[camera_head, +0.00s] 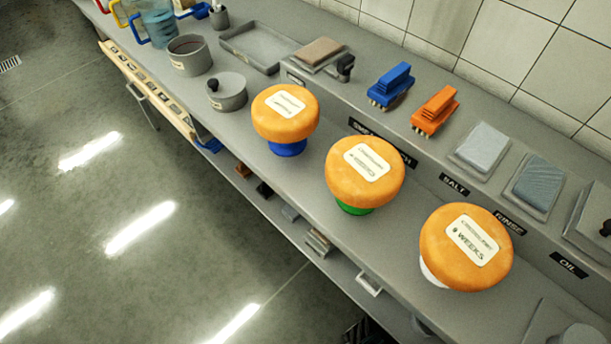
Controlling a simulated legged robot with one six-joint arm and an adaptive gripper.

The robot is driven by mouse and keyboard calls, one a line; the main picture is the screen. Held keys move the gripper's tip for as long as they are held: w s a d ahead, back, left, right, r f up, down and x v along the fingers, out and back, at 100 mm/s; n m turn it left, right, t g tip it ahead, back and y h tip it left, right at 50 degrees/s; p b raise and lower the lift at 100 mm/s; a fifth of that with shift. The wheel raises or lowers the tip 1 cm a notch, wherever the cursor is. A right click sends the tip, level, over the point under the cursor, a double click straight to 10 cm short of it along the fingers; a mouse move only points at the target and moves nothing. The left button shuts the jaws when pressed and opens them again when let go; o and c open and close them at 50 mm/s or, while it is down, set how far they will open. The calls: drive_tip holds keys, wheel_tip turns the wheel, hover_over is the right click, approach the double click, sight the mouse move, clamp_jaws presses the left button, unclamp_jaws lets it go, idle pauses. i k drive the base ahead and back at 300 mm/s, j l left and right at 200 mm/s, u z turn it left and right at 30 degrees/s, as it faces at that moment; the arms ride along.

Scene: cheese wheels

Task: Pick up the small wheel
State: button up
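Three orange cheese wheels with pale labels stand on coloured stands in a row along the grey counter. The left wheel (286,122) sits on a blue stand (288,148) and looks smallest in the picture, but it also appears farthest away. The middle wheel (345,190) sits on a green stand (353,209). The right wheel (440,262) looks largest and sits on a white stand (431,275); its label reads "9 weeks". The other labels are too small to read surely. My gripper is not in view.
Behind the wheels, a raised ledge holds a blue brush (391,84), an orange brush (435,110) and grey blocks in trays. A lidded grey pot (228,92) and an open pot (189,56) stand left of the wheels. The floor (110,200) in front is clear.

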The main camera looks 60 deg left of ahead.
sight(364, 171)
drive_tip(key=j+u, duration=0.1)
drive_tip(key=u, duration=1.8)
drive_tip(key=z, duration=2.25)
drive_tip(key=u, duration=1.75)
drive_tip(key=l+u, duration=0.2)
